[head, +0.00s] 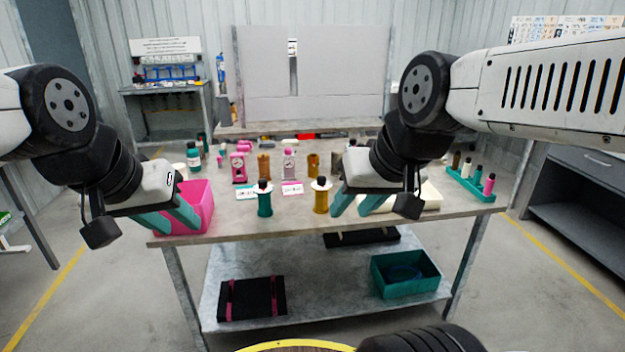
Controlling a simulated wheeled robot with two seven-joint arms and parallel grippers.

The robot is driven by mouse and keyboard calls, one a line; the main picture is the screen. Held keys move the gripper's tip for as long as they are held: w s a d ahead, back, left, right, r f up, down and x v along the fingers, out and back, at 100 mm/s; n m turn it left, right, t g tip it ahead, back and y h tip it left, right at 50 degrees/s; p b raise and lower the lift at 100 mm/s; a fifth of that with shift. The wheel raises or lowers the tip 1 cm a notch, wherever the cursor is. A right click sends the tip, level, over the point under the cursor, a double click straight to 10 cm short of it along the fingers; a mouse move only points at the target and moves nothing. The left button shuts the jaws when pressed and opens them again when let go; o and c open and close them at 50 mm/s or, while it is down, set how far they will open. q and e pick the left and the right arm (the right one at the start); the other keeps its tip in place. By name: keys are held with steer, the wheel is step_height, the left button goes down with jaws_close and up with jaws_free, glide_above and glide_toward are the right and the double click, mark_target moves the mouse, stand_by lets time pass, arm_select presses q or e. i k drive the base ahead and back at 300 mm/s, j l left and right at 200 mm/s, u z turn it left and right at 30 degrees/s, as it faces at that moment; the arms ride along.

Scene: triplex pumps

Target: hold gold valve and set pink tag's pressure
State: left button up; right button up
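A gold valve (321,199) with a black top stands upright near the table's front, right of centre. A similar teal valve (264,203) stands to its left. A white card with pink writing, likely the pink tag (292,189), lies between and behind them; its text is unreadable. A pressure gauge with a pink rim (289,162) stands behind it. My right gripper (354,211) is open and empty just right of the gold valve, apart from it. My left gripper (173,228) is open in front of the pink bin (203,208), far left of both valves.
A pink gauge unit (239,168) and a teal-marked card (245,193) are left of centre. Brown cylinders (263,165) stand behind. A teal rack (471,185) with bottles is at right. A cream tray (431,198) sits partly hidden behind my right gripper. The front table strip is clear.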

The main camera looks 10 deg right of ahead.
mark_target(322, 181)
steer(key=i+l, duration=0.9)
